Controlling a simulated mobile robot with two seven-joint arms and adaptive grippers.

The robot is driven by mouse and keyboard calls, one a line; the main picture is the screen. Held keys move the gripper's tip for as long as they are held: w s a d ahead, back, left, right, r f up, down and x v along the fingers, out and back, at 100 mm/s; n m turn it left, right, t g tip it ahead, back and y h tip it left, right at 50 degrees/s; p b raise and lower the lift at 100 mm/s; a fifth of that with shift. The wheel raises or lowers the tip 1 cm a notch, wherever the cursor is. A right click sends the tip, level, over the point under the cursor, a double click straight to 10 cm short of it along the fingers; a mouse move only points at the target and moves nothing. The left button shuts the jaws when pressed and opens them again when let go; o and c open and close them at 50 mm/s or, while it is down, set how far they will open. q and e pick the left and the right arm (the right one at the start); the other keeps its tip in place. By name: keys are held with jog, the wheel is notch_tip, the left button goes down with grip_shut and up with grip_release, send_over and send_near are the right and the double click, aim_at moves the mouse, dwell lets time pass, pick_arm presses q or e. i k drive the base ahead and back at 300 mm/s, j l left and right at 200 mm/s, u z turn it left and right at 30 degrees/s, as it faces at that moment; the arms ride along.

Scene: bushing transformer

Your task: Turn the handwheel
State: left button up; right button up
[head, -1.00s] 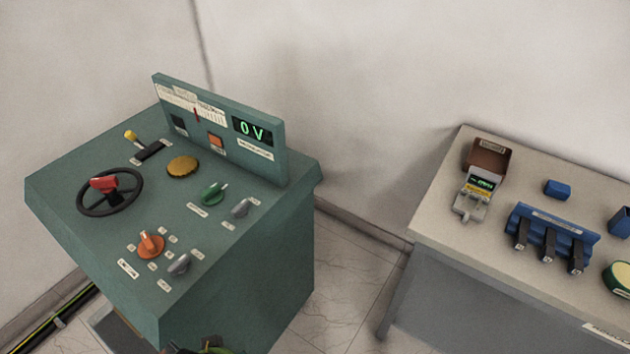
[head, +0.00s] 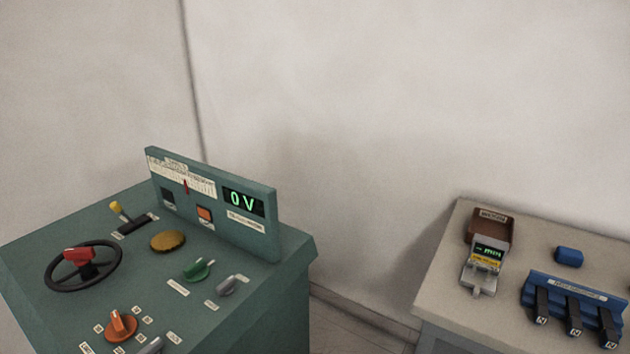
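The handwheel (head: 118,258) is a black ring with a red block (head: 79,257) at its hub. It lies on the sloping top of the green console (head: 60,223), at the left of the head view. A lit display (head: 244,202) on the console's upright panel reads 0 V. Neither of my grippers shows in the head view now, and nothing touches the wheel.
Near the wheel are a yellow-tipped lever (head: 117,208), a brass disc (head: 168,241), an orange knob (head: 121,324), a green knob (head: 198,267) and grey knobs. A grey table (head: 440,270) at right holds a small meter (head: 485,258) and blue switches (head: 570,293). A floor gap separates console and table.

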aim_at(81, 255)
jog(key=u, duration=1.45)
